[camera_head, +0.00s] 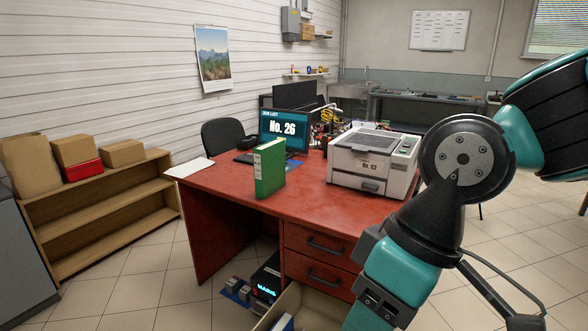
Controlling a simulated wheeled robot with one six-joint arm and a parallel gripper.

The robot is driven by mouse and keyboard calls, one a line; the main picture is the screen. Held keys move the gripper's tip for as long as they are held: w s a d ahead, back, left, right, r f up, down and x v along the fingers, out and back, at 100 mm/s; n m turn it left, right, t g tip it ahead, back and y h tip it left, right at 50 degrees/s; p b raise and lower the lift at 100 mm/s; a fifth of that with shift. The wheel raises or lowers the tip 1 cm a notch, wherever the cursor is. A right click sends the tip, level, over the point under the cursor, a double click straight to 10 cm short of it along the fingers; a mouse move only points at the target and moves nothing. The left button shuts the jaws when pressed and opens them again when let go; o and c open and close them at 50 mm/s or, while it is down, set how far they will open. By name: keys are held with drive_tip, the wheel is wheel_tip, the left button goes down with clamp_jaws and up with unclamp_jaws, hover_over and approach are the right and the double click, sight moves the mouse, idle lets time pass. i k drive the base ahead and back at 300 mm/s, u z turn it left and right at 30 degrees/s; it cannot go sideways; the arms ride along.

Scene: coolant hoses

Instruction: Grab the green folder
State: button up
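The green folder (269,168) is a thick binder standing upright on the red-brown desk (230,185), near its front edge. Its pale page edges face left and up, and its green side faces right. My teal and black arm (465,155) comes in from the right and bends down out of the bottom of the picture, to the right of the folder and well apart from it. My gripper is not in view.
A printer (372,165) stands right of the folder, and a monitor (284,131) behind it. White paper (189,168) lies on the desk's left end. A drawer (300,305) is open at the bottom. A wooden shelf (110,205) with boxes stands left, with tiled floor between.

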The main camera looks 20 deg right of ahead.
sight(270, 157)
drive_tip(key=u, duration=0.5)
drive_tip(key=k, duration=0.65)
drive_tip(key=u, duration=0.85)
drive_tip(key=i, duration=3.55)
drive_tip(key=z, duration=0.5)
drive_tip(key=i, duration=1.1)
drive_tip(key=z, duration=1.7)
drive_tip(key=i, duration=1.1)
drive_tip(key=z, duration=0.8)
